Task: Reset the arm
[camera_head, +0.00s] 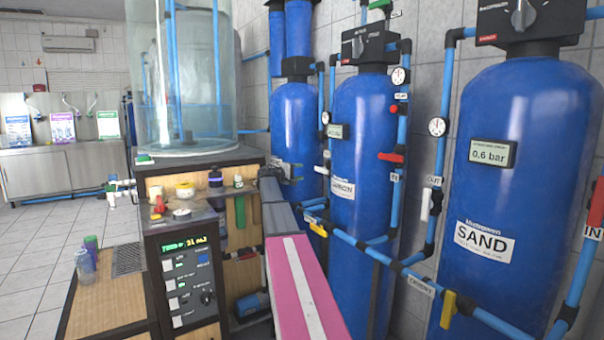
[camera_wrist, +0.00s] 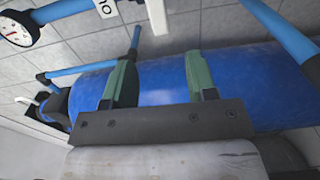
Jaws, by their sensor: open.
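My arm, with a pink and white link (camera_head: 300,290), reaches away from me in the head view, between the control cabinet and the tanks. Its far end is close to the carbon tank (camera_head: 362,140) and the tank behind it (camera_head: 296,125). My gripper (camera_wrist: 160,65) shows in the wrist view with two green fingers spread apart. Nothing is between them. A blue tank (camera_wrist: 165,88) lies beyond the fingers; I cannot tell which tank it is or whether the fingers touch it.
The sand tank (camera_head: 520,130) stands at right. Blue pipes (camera_head: 375,250) with valves run before the tanks. The control cabinet (camera_head: 185,270) and a clear cylinder (camera_head: 180,80) stand left of my arm. A gauge (camera_wrist: 18,28) and pipes are near my gripper. Floor (camera_head: 40,240) is free at left.

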